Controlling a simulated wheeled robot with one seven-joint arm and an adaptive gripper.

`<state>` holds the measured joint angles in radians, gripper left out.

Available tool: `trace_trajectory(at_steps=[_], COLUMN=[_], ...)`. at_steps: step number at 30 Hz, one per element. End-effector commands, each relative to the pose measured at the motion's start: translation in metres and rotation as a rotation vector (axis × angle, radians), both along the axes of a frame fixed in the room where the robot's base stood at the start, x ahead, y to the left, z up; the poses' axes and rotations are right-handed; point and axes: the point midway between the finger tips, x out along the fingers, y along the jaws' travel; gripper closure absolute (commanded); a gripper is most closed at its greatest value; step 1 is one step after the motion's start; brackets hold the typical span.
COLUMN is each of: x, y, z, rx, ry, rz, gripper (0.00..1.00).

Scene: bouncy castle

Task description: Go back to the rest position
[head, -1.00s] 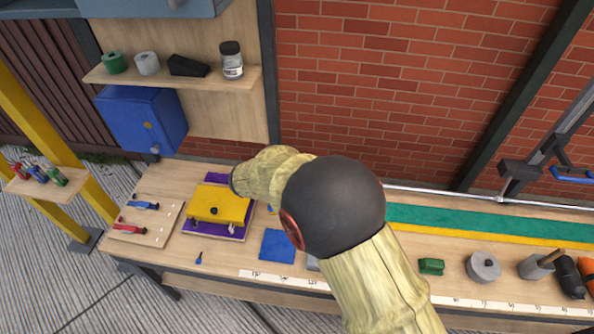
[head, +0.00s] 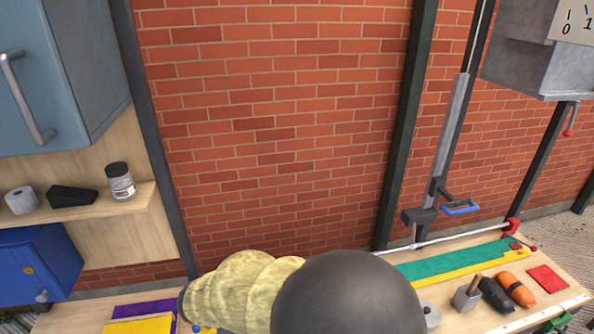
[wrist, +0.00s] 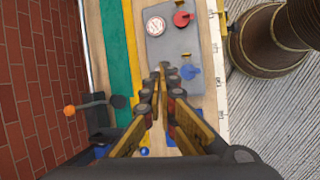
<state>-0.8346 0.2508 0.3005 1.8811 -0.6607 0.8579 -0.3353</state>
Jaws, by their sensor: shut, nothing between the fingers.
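My gripper (wrist: 162,72) shows in the wrist view with its two fingers meeting at the tips, shut and empty. It is over the workbench, in front of a grey plate (wrist: 172,45) with a red piece (wrist: 183,19) and a blue piece (wrist: 190,71) on it. Whether the tips touch anything below cannot be told. In the head view my arm (head: 350,295) fills the bottom middle, and my gripper is not visible there.
A blue cabinet (head: 35,265) and a shelf with a jar (head: 120,182) are at left. The brick wall (head: 280,130) stands behind.

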Motion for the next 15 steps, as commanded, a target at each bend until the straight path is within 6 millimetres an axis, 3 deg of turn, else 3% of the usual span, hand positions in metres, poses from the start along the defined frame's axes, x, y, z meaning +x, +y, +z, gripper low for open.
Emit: trace_trajectory(at_steps=[1,6,15], x=[-0.007,-0.042,-0.104], y=[-0.020,-0.082,-0.166], z=[0.010,0.042,0.082], rx=[0.047,0.218,0.507], ry=[-0.004,-0.012,-0.051], rz=[-0.101,-0.472,-1.003], gripper=[1.00,1.00,1.00])
